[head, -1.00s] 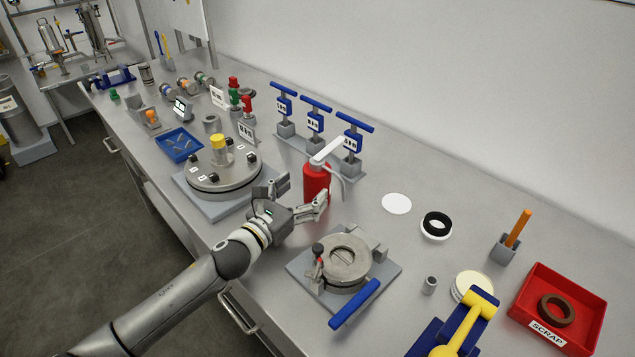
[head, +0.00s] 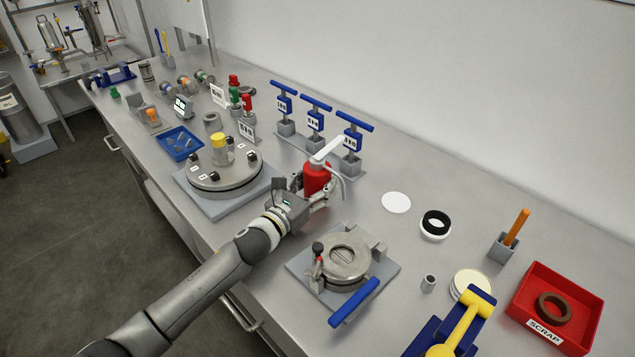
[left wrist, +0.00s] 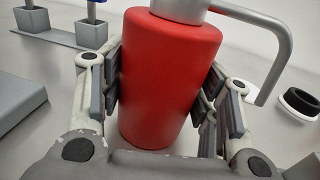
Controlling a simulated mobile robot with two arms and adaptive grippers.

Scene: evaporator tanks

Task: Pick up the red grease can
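The red grease can (head: 315,178) stands upright on the bench, with a pale lever on top and a curved grey spout on its right side. My left gripper (head: 315,190) is at the can, low on its body. In the left wrist view the can (left wrist: 165,80) fills the space between the two fingers, one on each side, with the pads very close to its sides. Firm contact is not clear, and a narrow gap shows at the lower right. My right gripper is not in view.
Blue-handled valves (head: 315,122) stand just behind the can. A round flanged lid (head: 225,175) lies to the left, and a clamped hatch with a blue handle (head: 343,268) is in front. A white disc (head: 396,202) and black-and-white ring (head: 435,225) lie to the right.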

